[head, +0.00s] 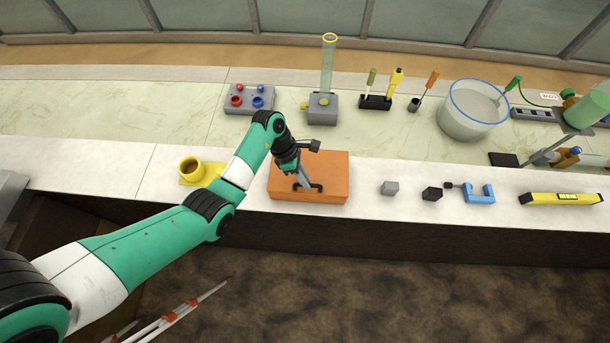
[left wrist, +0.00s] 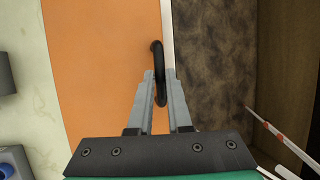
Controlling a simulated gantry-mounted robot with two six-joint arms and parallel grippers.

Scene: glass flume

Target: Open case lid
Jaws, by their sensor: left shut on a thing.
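The orange case (head: 325,172) lies on the pale counter near its front edge, and its lid looks flat and down. It fills the left part of the left wrist view (left wrist: 100,60). A black handle (left wrist: 157,50) is on the case's front edge. My left gripper (head: 303,187) reaches down over the front of the case. In the left wrist view its fingers (left wrist: 159,77) are closed around the handle, one on each side. My right gripper is not in view.
A yellow cup (head: 191,170) stands left of the case. A grey cube (head: 389,188), a dark block (head: 432,194), a blue clamp (head: 480,194) and a yellow level (head: 560,198) lie to the right. A grey rack (head: 249,100) and a cylinder stand (head: 322,108) are behind.

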